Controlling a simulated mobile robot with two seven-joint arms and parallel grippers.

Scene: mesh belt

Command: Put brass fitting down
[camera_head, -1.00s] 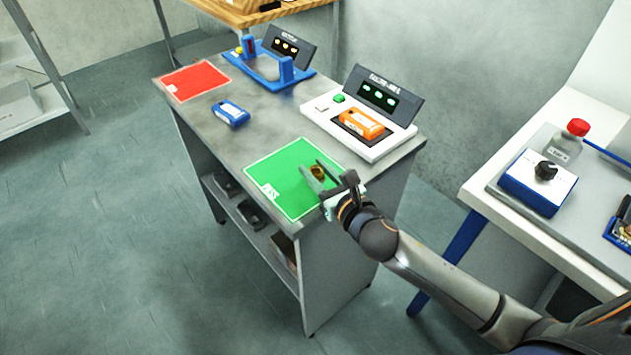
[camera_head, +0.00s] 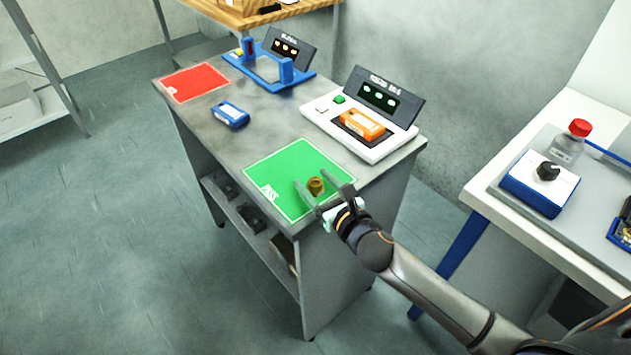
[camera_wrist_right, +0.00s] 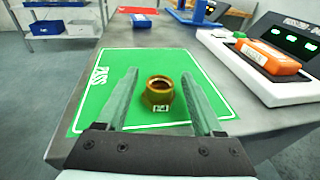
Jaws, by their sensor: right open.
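The brass fitting (camera_head: 315,186) stands on the green PASS mat (camera_head: 285,165), toward its front right. It also shows in the right wrist view (camera_wrist_right: 158,92), upright with its round opening facing up and a small label on its near side. My right gripper (camera_head: 326,188) is open, with one finger on each side of the fitting. In the right wrist view a gap shows between the fitting and each finger. My left gripper is not in view.
A scale (camera_head: 322,109) with an orange device (camera_head: 361,123) stands behind the mat. A blue device (camera_head: 231,113), a red mat (camera_head: 195,81) and a blue fixture (camera_head: 268,77) lie farther left. A white table (camera_head: 480,190) stands at right.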

